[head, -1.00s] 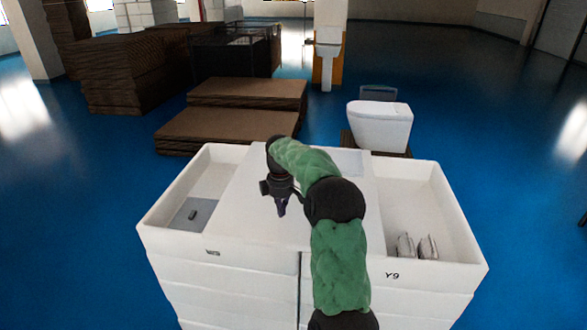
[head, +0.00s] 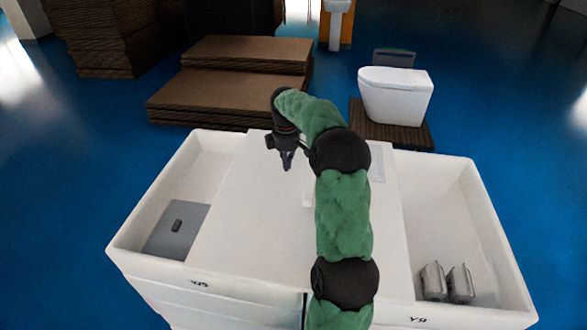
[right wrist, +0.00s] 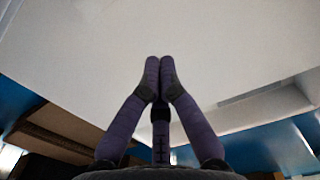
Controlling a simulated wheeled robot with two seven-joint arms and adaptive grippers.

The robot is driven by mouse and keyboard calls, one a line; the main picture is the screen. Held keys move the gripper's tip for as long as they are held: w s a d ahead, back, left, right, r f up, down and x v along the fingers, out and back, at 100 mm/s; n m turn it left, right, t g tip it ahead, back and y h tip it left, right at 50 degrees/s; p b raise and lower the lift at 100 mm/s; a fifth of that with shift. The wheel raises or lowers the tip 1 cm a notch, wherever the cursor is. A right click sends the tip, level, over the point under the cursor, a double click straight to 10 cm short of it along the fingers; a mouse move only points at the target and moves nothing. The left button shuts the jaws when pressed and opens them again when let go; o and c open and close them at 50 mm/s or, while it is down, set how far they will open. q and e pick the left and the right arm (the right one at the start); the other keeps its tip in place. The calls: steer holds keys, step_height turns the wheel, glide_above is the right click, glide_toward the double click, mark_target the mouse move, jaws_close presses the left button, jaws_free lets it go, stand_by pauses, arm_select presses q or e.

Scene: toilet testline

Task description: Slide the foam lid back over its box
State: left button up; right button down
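Two white foam boxes stand side by side in the head view, the left box (head: 122,240) and the right box (head: 508,240). A flat white foam lid (head: 245,225) lies across the middle, over the inner parts of both boxes. The outer left and outer right parts are open. My right gripper (head: 287,165) points down over the far part of the lid. In the right wrist view its fingertips (right wrist: 159,62) are together with nothing between them, over a white surface (right wrist: 75,55). I cannot tell whether they touch it. My arm hides part of the lid. My left gripper is not in view.
A grey plate (head: 160,235) with a small dark piece lies in the left box. Two metallic parts (head: 445,283) stand in the right box. Behind are a white toilet (head: 395,95) on a dark base and low brown stacks (head: 215,97). Blue floor is open on both sides.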

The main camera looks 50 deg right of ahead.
mark_target(299, 192)
step_height(299, 192, down, 9)
steer(key=shift+s+a+r, duration=0.1)
steer(key=shift+s, duration=0.05)
steer(key=s, duration=0.1)
steer(key=s+d+p, duration=0.1)
steer(key=shift+s+d, duration=0.15)
steer(key=shift+s, duration=0.15)
steer(key=shift+s+d+f, duration=0.2)
steer(key=shift+s, duration=0.3)
steer(key=s+d, duration=0.3)
steer(key=s, duration=0.2)
steer(key=s+d, duration=0.2)
steer(key=s, duration=0.4)
steer(key=s+d, duration=0.3)
steer(key=s, duration=0.2)
steer(key=shift+s+d, duration=0.2)
steer(key=shift+d, duration=0.15)
steer(key=s+d, duration=0.4)
steer(key=s, duration=0.4)
steer(key=s+d, duration=0.4)
steer(key=s, duration=0.4)
steer(key=shift+d+p, duration=0.25)
steer(key=shift+p, duration=0.2)
steer(key=shift+w, duration=0.15)
